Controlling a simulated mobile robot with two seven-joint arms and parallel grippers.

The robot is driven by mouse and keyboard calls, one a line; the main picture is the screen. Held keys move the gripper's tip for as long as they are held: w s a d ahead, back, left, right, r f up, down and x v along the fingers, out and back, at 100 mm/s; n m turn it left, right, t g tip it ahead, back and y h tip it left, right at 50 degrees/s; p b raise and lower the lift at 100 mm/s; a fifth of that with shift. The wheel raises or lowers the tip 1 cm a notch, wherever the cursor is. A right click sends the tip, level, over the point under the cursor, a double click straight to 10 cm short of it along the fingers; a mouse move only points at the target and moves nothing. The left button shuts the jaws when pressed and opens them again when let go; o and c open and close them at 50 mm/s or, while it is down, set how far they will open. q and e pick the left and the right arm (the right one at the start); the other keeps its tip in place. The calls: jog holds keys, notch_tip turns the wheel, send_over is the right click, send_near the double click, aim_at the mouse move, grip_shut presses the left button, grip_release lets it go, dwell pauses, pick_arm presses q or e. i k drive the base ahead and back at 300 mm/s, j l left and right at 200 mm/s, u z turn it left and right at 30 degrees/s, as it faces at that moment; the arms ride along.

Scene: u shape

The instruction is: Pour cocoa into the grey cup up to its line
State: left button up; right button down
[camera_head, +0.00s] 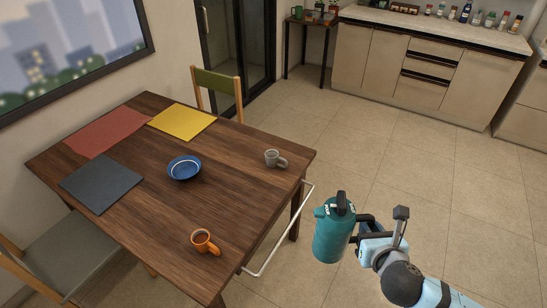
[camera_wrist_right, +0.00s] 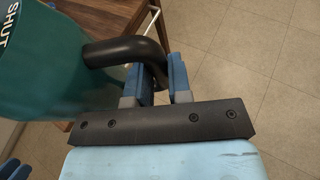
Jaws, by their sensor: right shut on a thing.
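The grey cup (camera_head: 275,159) stands upright near the right edge of the wooden table (camera_head: 150,205). A teal jug (camera_head: 332,232) with a dark top is held upright in the air, to the right of the table and apart from it. My right gripper (camera_head: 362,229) is shut on the jug's black handle; the wrist view shows its blue fingers (camera_wrist_right: 162,82) on either side of the handle (camera_wrist_right: 125,52). The word SHUT is on the jug's side (camera_wrist_right: 35,65). The inside of the cup and its line cannot be made out.
Red, yellow and dark grey mats lie on the table. A white rail (camera_head: 283,236) runs along the table's right side. The floor to the right is clear.

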aim_at(272, 156)
jog(key=u, duration=0.75)
jog(key=i+l+u, duration=0.1)
jog(key=l+u, duration=1.1)
jog(key=l, duration=0.25)
jog(key=k+l+u, duration=0.25)
jog(key=l, duration=0.2)
jog(key=k+l, duration=0.1)
jog(key=l, duration=0.3)
jog(key=l+u, duration=0.1)
jog(key=l, duration=0.3)
jog(key=k+l+u, duration=0.1)
jog(key=l, duration=0.25)
jog(key=k+l, duration=0.15)
jog(key=l, duration=0.25)
